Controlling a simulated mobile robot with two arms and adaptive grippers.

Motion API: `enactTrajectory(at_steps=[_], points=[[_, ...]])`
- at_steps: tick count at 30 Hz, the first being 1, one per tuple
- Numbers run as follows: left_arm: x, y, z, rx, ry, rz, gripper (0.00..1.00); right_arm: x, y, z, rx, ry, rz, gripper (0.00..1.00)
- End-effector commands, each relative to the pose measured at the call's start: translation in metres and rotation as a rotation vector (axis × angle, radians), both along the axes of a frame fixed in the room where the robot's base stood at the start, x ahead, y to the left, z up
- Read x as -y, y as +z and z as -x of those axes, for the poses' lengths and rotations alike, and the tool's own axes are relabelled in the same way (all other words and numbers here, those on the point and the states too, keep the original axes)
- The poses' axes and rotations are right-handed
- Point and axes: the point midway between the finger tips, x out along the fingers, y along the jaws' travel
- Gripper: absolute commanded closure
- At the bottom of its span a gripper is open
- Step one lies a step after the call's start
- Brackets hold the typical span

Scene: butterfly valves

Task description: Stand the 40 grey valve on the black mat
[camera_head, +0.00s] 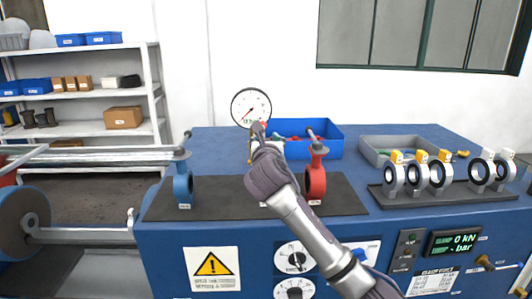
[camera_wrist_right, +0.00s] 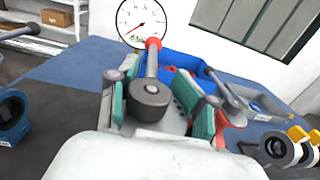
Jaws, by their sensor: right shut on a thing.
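My right gripper (camera_head: 260,142) is above the middle of the black mat (camera_head: 225,205), between a blue valve and a red valve. It is shut on the grey valve, whose round grey hub and lever with a red tip (camera_wrist_right: 149,97) show between the teal finger pads in the right wrist view. The grey valve's body is mostly hidden by my arm and gripper, so I cannot tell whether it touches the mat. The blue valve (camera_head: 183,187) stands at the mat's left. The red valve (camera_head: 317,182) stands close right of my gripper. My left gripper is not in view.
A pressure gauge (camera_head: 250,107) and a blue bin (camera_head: 331,138) with tools are behind. A grey tray (camera_head: 371,153) is at the back right. Several white-and-black valves stand in a dark rack (camera_head: 447,194) at the right. The bench top (camera_head: 215,146) behind the blue valve is clear.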

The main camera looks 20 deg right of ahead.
Motion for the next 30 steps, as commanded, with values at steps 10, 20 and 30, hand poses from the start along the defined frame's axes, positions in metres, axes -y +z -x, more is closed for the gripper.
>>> enactTrajectory(at_steps=[10,20,30], points=[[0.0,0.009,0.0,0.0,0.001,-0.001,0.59,0.008,-0.015,-0.029,0.009,0.002,0.0,1.0],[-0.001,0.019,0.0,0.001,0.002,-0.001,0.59,0.008,-0.051,-0.029,0.009,0.003,0.0,1.0],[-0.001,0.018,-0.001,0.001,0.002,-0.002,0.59,0.008,-0.059,-0.029,0.001,0.001,0.0,0.34]])
